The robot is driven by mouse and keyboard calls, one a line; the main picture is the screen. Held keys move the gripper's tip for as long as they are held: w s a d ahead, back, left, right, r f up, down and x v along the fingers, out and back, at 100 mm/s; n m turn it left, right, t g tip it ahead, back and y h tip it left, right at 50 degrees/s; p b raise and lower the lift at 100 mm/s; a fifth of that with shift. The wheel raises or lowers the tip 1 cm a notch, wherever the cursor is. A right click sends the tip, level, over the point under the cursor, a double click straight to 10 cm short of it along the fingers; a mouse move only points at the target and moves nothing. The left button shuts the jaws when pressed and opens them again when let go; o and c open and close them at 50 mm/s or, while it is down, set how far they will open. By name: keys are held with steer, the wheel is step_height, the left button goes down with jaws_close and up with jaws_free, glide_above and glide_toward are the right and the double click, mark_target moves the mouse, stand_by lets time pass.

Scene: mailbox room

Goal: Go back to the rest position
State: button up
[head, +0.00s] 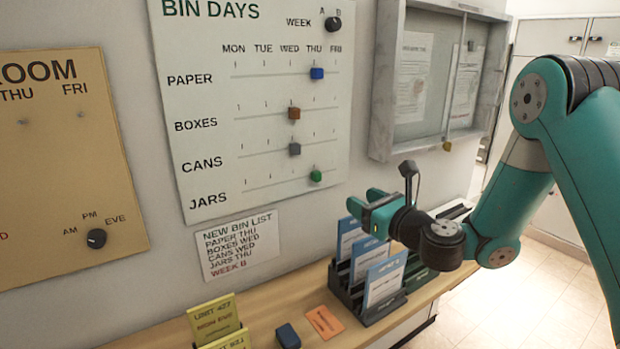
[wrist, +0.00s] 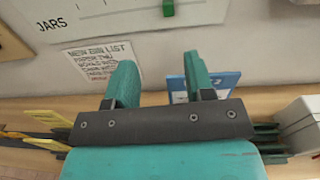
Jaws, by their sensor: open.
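My gripper (head: 372,208) is open and empty in the head view, in front of the wall to the lower right of the bin days board (head: 210,100). It is above the shelf and the rack of blue cards. In the wrist view my gripper (wrist: 158,80) shows two green fingers spread apart with nothing between them. The board has a blue slider (head: 317,73) at THU for paper, a brown one (head: 294,113) and a grey one (head: 294,149) at WED, and a green one (head: 315,176) at THU.
A black rack (head: 357,297) with blue cards (head: 385,280) stands on the wooden shelf (head: 275,315) below my gripper. Yellow cards (head: 213,318), a dark blue block (head: 288,336) and an orange card (head: 324,322) are to its left. A grey-framed notice case (head: 384,80) hangs behind my arm.

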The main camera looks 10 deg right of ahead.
steer(key=s+a+r+n+g+y, duration=0.2)
steer(key=s+a+n+g, duration=0.4)
steer(key=n, duration=0.4)
steer(key=s+a+r+n+g+y, duration=0.2)
steer(key=s+a+n+g+y, duration=0.15)
steer(key=s+a+n, duration=0.55)
steer(key=s+d+f+n+g+h, duration=0.1)
steer(key=s+d+n+g+h, duration=0.2)
steer(key=s+n, duration=0.6)
steer(key=s+d+n+g+h+b, duration=0.1)
steer(key=s+d+n+g+h, duration=0.2)
steer(key=s+d+n+h, duration=0.3)
steer(key=s+d+n, duration=0.1)
steer(key=s+n, duration=0.2)
steer(key=shift+s+f+g+b, duration=0.2)
steer(key=shift+f+g+b, duration=0.1)
steer(key=shift+f+g, duration=0.05)
steer(key=shift+d, duration=0.1)
steer(key=shift+c, duration=0.6)
